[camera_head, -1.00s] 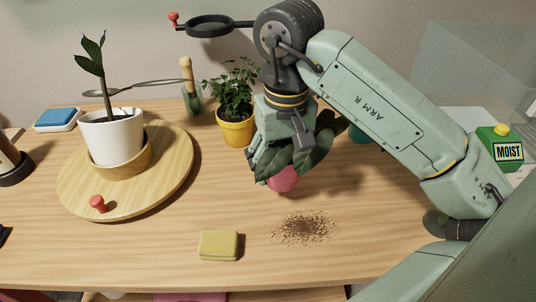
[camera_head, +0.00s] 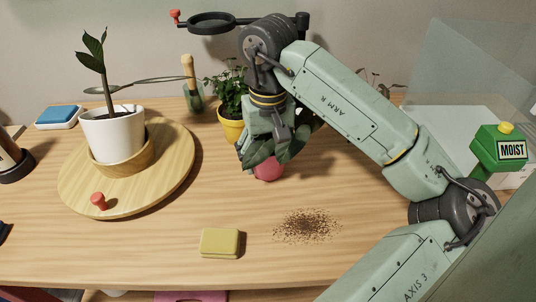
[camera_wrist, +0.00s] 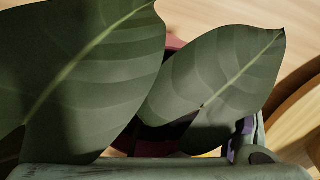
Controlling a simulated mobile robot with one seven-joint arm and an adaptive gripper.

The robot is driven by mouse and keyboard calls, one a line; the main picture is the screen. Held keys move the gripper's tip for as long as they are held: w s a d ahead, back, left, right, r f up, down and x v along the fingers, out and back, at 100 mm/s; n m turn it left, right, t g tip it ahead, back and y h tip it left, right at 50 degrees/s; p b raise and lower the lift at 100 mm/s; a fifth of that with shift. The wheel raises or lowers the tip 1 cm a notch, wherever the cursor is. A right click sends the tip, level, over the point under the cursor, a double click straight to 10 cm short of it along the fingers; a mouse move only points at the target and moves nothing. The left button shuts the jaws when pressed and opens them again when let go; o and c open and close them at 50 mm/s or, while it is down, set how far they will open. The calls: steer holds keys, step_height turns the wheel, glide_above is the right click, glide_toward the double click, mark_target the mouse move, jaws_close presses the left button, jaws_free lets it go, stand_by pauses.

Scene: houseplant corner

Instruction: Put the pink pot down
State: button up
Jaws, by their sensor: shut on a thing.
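The pink pot (camera_head: 268,171) shows under my gripper (camera_head: 260,156) in the head view, right of the wooden round board. It holds a plant with broad dark green leaves (camera_head: 298,140). My gripper is shut on the pot, coming from above; the leaves and my wrist hide much of the grip. I cannot tell whether the pot's base touches the table. In the wrist view, the large leaves (camera_wrist: 80,80) cover most of the picture, with a dark pink part of the pot (camera_wrist: 174,42) between them.
The round wooden board (camera_head: 75,193) at left carries a white pot (camera_head: 112,135) and a red knob. A yellow pot (camera_head: 231,131) stands close behind my gripper. A yellow sponge (camera_head: 220,243) and spilled soil (camera_head: 306,226) lie in front.

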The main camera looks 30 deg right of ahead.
steer(key=shift+f, duration=0.2)
steer(key=o, duration=1.6)
steer(key=shift+r, duration=0.2)
